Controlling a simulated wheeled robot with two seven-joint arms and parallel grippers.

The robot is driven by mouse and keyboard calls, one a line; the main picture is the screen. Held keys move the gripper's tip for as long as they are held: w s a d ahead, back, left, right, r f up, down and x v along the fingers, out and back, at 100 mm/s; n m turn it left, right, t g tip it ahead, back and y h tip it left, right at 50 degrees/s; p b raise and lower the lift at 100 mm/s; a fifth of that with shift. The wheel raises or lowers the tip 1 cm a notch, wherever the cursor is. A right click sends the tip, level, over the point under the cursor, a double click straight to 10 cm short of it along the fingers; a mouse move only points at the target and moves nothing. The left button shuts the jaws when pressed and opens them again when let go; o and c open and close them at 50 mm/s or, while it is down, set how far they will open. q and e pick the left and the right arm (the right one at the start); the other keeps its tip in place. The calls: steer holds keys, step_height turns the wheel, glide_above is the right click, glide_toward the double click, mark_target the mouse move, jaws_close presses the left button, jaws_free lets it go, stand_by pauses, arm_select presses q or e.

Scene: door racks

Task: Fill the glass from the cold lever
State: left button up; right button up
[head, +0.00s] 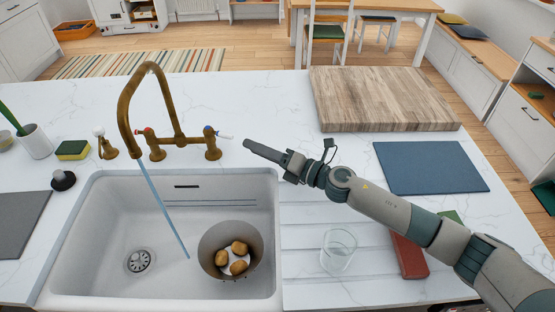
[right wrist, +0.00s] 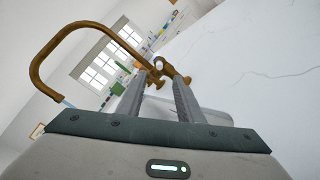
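The clear glass (head: 338,252) stands upright on the ribbed drainboard right of the sink basin and looks empty. The brass tap (head: 128,105) arches over the sink, and a thin water stream (head: 160,205) falls from its spout into the basin. The cold lever (head: 224,136), with a blue mark, is on the tap's right valve; the left valve's lever (head: 148,131) has a red mark. My right gripper (head: 250,147) is just right of the cold lever, apart from it. In the right wrist view its fingers (right wrist: 157,82) are apart and empty, with the tap beyond. My left gripper is not in view.
A metal pot (head: 211,241) with potatoes sits in the white sink (head: 100,250), right of the stream. A wooden board (head: 385,98), a blue mat (head: 430,168) and a red block (head: 408,256) lie to the right. A sponge (head: 72,150) and a cup (head: 36,142) stand left.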

steer(key=b+v, duration=0.1)
steer(key=v, duration=0.5)
